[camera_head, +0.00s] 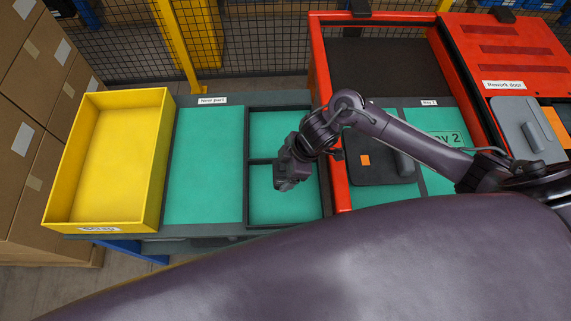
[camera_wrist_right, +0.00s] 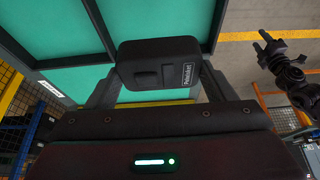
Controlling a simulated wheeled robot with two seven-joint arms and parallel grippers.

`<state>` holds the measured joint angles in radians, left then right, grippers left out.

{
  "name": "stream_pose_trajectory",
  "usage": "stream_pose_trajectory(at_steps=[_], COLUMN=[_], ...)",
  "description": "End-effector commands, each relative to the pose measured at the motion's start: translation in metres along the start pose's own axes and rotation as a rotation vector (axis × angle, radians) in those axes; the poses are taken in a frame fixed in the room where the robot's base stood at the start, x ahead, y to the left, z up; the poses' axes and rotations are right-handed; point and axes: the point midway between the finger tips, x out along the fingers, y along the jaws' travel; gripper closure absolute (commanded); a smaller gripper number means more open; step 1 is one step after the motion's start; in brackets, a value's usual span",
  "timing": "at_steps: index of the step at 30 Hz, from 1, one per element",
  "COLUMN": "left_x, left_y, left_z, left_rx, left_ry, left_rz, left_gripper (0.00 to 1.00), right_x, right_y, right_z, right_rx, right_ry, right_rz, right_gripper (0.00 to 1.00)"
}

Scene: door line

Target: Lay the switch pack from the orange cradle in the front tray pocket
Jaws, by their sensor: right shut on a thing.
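My right gripper (camera_head: 288,183) is above the front pocket (camera_head: 308,206) of the two-pocket tray (camera_head: 248,150). In the right wrist view it is shut on the black switch pack (camera_wrist_right: 158,65), which sits between its two fingers and has a small white label. The head view hardly shows the pack apart from the dark gripper. The pocket floor is green with dark walls, and I see nothing lying in it. I cannot clearly make out the orange cradle.
A green panel (camera_head: 205,160) and an empty yellow bin (camera_head: 110,150) lie left of the tray. A red frame (camera_head: 333,150) rises close to its right. Beyond it are a dark plate (camera_head: 365,177) and a red rework door (camera_head: 510,50). The back pocket (camera_head: 273,130) looks empty.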

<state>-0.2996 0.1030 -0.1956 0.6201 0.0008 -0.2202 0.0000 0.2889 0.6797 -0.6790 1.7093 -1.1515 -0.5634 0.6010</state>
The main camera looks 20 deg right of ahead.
Motion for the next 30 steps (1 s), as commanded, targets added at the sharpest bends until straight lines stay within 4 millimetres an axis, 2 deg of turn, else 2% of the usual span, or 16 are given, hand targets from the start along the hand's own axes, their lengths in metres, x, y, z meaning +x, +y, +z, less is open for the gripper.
stream_pose_trajectory(at_steps=[8, 14, 16, 24, 30], left_x=[0.003, 0.007, 0.023, 0.062, 0.088], left_y=[0.023, 0.032, 0.03, 0.016, 0.017], left_z=[-0.004, -0.005, -0.004, 0.003, 0.005], left_rx=[-0.004, -0.003, -0.002, -0.005, -0.006], left_ry=[0.005, 0.007, 0.008, 0.003, 0.003], left_rz=[0.028, 0.039, 0.036, 0.016, 0.017], left_gripper=[0.52, 0.52, 0.52, 0.52, 0.52], right_x=[0.01, 0.03, 0.044, 0.078, 0.101], right_y=[-0.001, -0.001, -0.001, -0.001, -0.001], right_z=[0.004, 0.013, 0.018, 0.032, 0.042], right_rx=[0.002, 0.003, 0.001, 0.0, 0.0], right_ry=[-0.001, -0.001, 0.0, 0.0, 0.0], right_rz=[-0.002, -0.002, 0.0, 0.0, 0.0], right_gripper=[0.69, 0.69, 0.69, 0.69, 0.69])
